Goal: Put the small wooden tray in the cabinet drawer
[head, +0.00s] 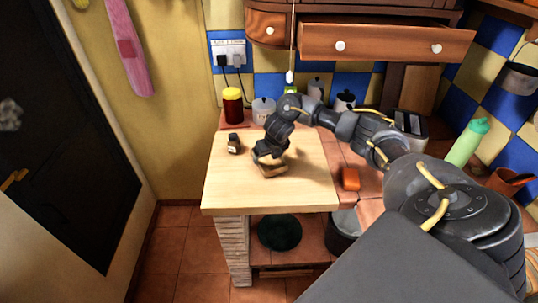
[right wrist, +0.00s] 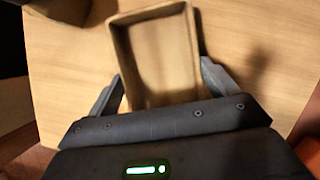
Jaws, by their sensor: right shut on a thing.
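The small wooden tray (head: 270,170) is on or just above the light wooden counter top; I cannot tell which. My right gripper (head: 269,158) reaches down to it from the right. In the right wrist view the tray (right wrist: 152,55) is a shallow rectangular box with a raised rim. The fingers of my right gripper (right wrist: 160,88) are on both sides of its near end and shut on it. The cabinet drawer (head: 388,42) hangs above the counter at the back, with two white knobs, and appears pulled out. My left gripper is not in view.
A small dark bottle (head: 234,143) stands left of the tray. A yellow-lidded jar (head: 233,105) and canisters (head: 264,110) stand at the back wall. An orange block (head: 350,179) lies to the right. The counter's front left (head: 232,190) is clear.

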